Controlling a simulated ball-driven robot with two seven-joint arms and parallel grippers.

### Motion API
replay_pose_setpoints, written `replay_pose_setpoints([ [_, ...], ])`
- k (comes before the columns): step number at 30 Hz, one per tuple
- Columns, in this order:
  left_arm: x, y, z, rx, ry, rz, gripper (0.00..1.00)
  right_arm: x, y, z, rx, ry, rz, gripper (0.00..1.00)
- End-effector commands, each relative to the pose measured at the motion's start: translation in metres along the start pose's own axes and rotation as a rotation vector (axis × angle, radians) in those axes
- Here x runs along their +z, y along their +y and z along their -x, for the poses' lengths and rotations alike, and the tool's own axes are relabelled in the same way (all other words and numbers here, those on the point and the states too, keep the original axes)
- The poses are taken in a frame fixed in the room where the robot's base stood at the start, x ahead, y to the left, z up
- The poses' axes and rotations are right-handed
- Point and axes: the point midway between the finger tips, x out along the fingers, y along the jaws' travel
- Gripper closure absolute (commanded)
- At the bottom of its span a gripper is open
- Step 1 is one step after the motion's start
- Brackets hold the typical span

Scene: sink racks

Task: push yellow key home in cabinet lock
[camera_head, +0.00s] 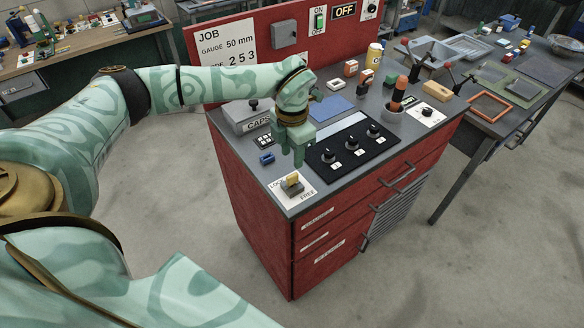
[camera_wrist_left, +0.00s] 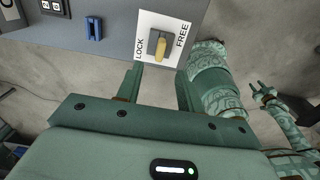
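The yellow key (camera_head: 292,179) stands in the cabinet lock on a white plate (camera_head: 306,190) at the front left corner of the cabinet top. In the left wrist view the key (camera_wrist_left: 160,48) sits between the words LOCK and FREE on the plate (camera_wrist_left: 178,24). How deep it sits I cannot tell. My left gripper (camera_head: 293,160) is above and just behind the lock, pointing down. In the wrist view its fingers (camera_wrist_left: 158,82) are apart with nothing between them, and the key is beyond their tips. My right gripper (camera_wrist_left: 263,91) shows small at the right, its fingers apart and empty.
A blue clip-like piece (camera_head: 267,158) lies left of my left gripper. A black panel with several knobs (camera_head: 352,147) is to its right. An orange-handled tool (camera_head: 397,95) stands upright farther right. Floor is clear in front of the cabinet.

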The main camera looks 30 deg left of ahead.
Motion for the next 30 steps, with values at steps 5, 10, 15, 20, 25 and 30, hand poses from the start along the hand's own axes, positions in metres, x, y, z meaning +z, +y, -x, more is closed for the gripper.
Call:
replay_pose_setpoints([
  [5, 0.001, 0.000, 0.044, 0.001, -0.004, 0.001, 0.62, -0.001, 0.000, 0.002, 0.000, 0.001, 0.000, 0.64],
  [10, 0.000, 0.000, 0.067, 0.000, -0.001, 0.000, 0.62, -0.001, 0.000, 0.002, 0.000, 0.001, 0.000, 0.64],
  [15, 0.000, 0.000, 0.074, -0.001, 0.001, 0.000, 0.62, -0.001, 0.001, 0.003, 0.001, 0.001, 0.000, 0.64],
  [20, 0.000, 0.000, 0.074, -0.001, 0.001, 0.000, 0.62, -0.001, 0.001, 0.003, 0.001, 0.001, 0.001, 0.64],
  [25, 0.000, 0.000, 0.073, -0.001, 0.001, 0.000, 0.62, -0.001, 0.001, 0.003, 0.001, 0.001, 0.001, 0.64],
  [30, 0.001, -0.002, 0.072, -0.006, -0.001, -0.005, 0.62, -0.001, 0.001, 0.003, 0.001, 0.001, 0.001, 0.64],
])
